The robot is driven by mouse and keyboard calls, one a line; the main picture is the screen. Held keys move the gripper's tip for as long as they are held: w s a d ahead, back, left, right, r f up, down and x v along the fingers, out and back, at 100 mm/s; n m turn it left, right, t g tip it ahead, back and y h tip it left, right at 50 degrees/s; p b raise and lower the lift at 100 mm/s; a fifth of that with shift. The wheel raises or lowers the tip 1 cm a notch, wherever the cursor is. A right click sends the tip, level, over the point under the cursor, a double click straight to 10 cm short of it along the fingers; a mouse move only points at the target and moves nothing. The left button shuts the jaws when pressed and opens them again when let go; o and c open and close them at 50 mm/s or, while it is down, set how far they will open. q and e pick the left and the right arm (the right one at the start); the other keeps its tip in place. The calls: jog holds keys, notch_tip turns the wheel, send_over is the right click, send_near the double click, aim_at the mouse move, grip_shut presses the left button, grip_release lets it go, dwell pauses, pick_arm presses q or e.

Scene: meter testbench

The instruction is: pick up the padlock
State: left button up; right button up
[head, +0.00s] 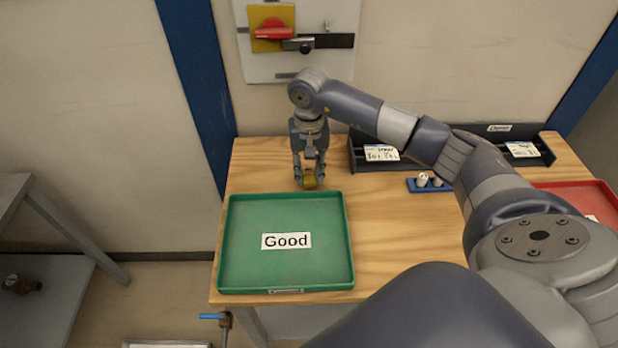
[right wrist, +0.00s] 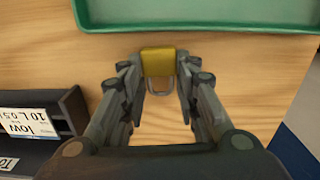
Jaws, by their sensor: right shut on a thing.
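The padlock (right wrist: 158,62) has a brass-yellow body and a grey shackle, seen from above in the right wrist view. In the head view the padlock (head: 309,182) is a small yellow shape at the wooden bench, just behind the green tray. My right gripper (head: 309,178) points down over it, and in the right wrist view its fingers (right wrist: 164,82) are on both sides of the padlock, shut on it. I cannot tell whether the padlock touches the bench top. My left gripper is not in view.
The green tray (head: 232,250) labelled "Good" lies just in front of the padlock. A black rack (head: 358,152) stands at the back, with a blue holder (head: 430,187) before it and a red tray (head: 575,192) at right. A panel with a red switch (head: 275,33) hangs above.

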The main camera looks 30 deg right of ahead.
notch_tip(320, 180, up, 4)
jog(key=shift+w+b, duration=0.1)
jog(key=shift+b, duration=0.55)
jog(key=s+a+b, duration=0.1)
jog(key=s+a, duration=0.2)
jog(key=s, duration=0.2)
jog(key=s+a+b, duration=0.2)
jog(key=s+a, duration=0.1)
jog(key=s, duration=0.2)
jog(key=s+a+b, duration=0.1)
jog(key=s+a, duration=0.2)
jog(key=s, duration=0.2)
jog(key=shift+s+a+r+b, duration=0.15)
jog(key=shift+s+a+b, duration=0.1)
jog(key=shift+s+b, duration=0.1)
jog(key=shift+s+a, duration=0.4)
jog(key=shift+s, duration=0.25)
